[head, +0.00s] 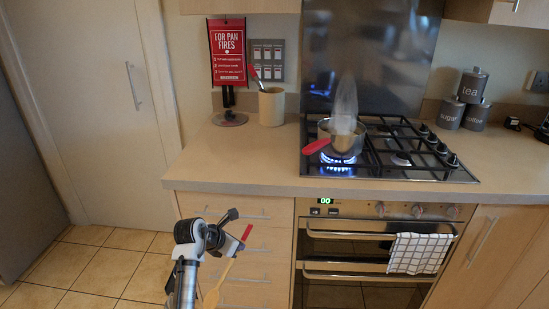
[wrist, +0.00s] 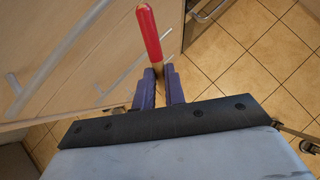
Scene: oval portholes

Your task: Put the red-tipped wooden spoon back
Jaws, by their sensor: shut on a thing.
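My gripper (head: 236,246) is shut on the red-tipped wooden spoon (head: 247,232), in front of the drawers and below the counter top. The spoon is tilted, its red end up and its pale wooden bowl low beside my arm. In the wrist view the spoon's red end (wrist: 149,32) sticks out beyond the purple fingers of my gripper (wrist: 161,85). A cream utensil pot (head: 272,107) stands upright on the counter at the back, well above and apart from my gripper. Another red-ended utensil (head: 256,79) leans out of its left side. The pot's inside is hidden.
A steaming pan (head: 342,139) with a red handle sits over a lit blue flame on the gas hob (head: 405,160). A red pan-fire sign (head: 227,54) stands left of the pot. Grey canisters (head: 472,86) stand at the right. The counter's front left (head: 235,165) is clear.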

